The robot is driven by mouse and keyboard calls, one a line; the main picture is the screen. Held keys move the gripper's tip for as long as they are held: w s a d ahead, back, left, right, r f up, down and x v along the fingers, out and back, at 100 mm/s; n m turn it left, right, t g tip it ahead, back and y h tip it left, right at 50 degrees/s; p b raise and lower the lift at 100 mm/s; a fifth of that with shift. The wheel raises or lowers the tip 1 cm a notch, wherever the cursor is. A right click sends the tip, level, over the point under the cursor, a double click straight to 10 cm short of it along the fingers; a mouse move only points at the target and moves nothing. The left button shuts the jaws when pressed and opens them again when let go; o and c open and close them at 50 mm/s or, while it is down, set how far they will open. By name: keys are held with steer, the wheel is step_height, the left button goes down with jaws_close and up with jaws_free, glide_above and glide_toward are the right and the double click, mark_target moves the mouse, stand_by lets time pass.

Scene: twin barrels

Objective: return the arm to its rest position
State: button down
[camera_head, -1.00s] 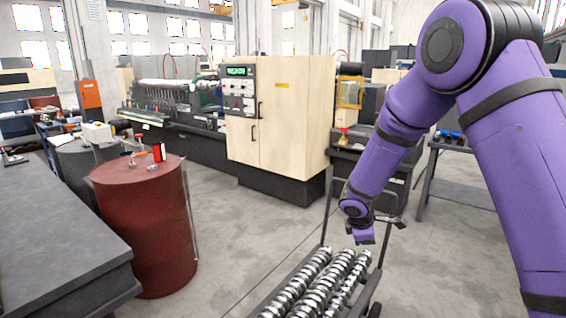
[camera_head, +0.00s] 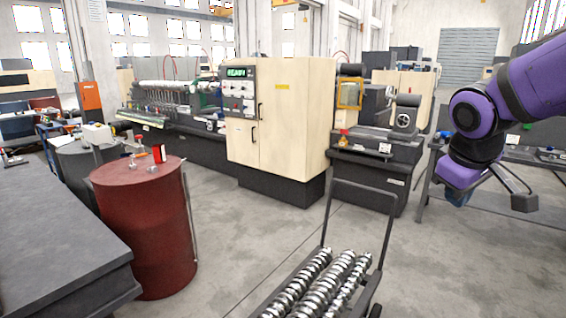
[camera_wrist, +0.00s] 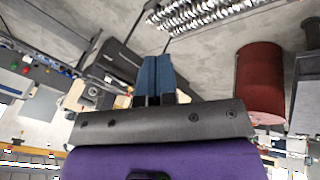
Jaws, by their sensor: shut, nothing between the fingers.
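My purple arm (camera_head: 545,80) enters from the right edge of the head view, folded up and to the right. Its wrist hangs down at the right, over the floor. My gripper (camera_head: 457,198) shows only partly there, as small blue fingertips below the purple wrist. In the wrist view, the two blue fingers of my gripper (camera_wrist: 156,72) lie side by side, shut, with nothing held between them.
A red barrel (camera_head: 145,235) with small items on top stands at left, beside a dark table (camera_head: 60,235); a dark grey barrel (camera_head: 85,165) is behind. A cart (camera_head: 383,240) holds metal shafts (camera_head: 325,285). A beige cabinet (camera_head: 290,120) stands behind. Floor at lower right is clear.

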steer(key=s+r+m+y, duration=0.1)
steer(key=s+m, duration=0.1)
steer(key=s, duration=0.6)
steer(key=s+a+r+m+t+y, duration=0.1)
steer(key=s+r+m, duration=0.1)
steer(key=s, duration=0.6)
steer(key=shift+r+m, duration=0.2)
steer(key=shift+m, duration=0.2)
